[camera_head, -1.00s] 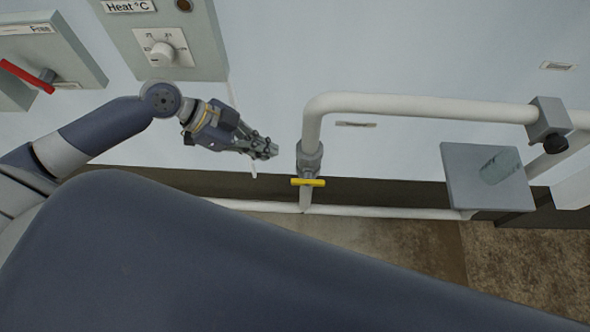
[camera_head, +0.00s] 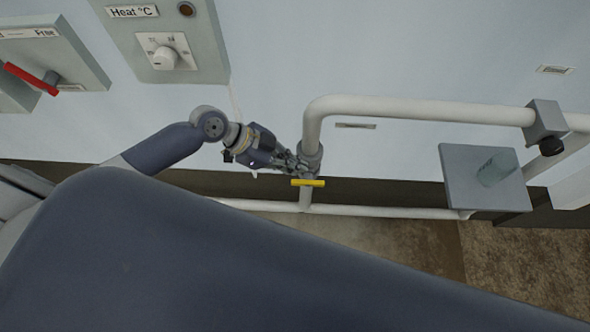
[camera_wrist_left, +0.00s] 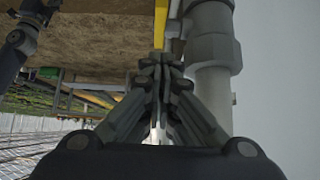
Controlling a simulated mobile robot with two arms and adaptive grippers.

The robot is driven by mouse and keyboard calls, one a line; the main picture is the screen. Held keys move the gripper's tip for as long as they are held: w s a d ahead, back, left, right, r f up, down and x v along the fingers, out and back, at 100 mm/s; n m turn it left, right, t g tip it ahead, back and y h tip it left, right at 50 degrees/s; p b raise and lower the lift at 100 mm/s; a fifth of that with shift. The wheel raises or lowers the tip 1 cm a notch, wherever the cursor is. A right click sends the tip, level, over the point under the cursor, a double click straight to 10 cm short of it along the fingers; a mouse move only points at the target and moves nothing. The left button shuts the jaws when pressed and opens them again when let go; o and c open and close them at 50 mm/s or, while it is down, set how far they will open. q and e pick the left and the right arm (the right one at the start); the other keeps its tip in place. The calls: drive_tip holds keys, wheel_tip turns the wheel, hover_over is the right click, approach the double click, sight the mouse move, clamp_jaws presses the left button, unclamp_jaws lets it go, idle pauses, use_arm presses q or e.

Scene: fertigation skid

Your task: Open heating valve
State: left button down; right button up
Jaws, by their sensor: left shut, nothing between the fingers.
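The heating valve has a yellow handle (camera_head: 308,183) that lies crosswise on the white vertical pipe, below a grey valve body (camera_head: 310,158). In the left wrist view the yellow handle (camera_wrist_left: 160,22) shows as a strip just beyond the fingertips, beside the grey pipe fitting (camera_wrist_left: 212,50). My left gripper (camera_head: 298,167) is shut and empty, close beside the valve body and just above the handle's left end. In the left wrist view its fingertips (camera_wrist_left: 160,68) meet in front of the yellow strip; I cannot tell whether they touch it. My right gripper is not in view.
A control box with a "Heat °C" label and white dial (camera_head: 164,58) hangs on the wall. Left of it is a box with a red lever (camera_head: 31,79). A grey shelf (camera_head: 463,192) holding a clear glass (camera_head: 498,167) stands right. White pipe (camera_head: 420,108) runs along the wall.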

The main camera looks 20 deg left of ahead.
sight(310, 181)
use_arm(q)
drive_tip(key=shift+w+d+f, duration=0.1)
drive_tip(key=shift+f, duration=1.05)
drive_tip(key=shift+d+f, duration=0.1)
drive_tip(key=shift+f, duration=1)
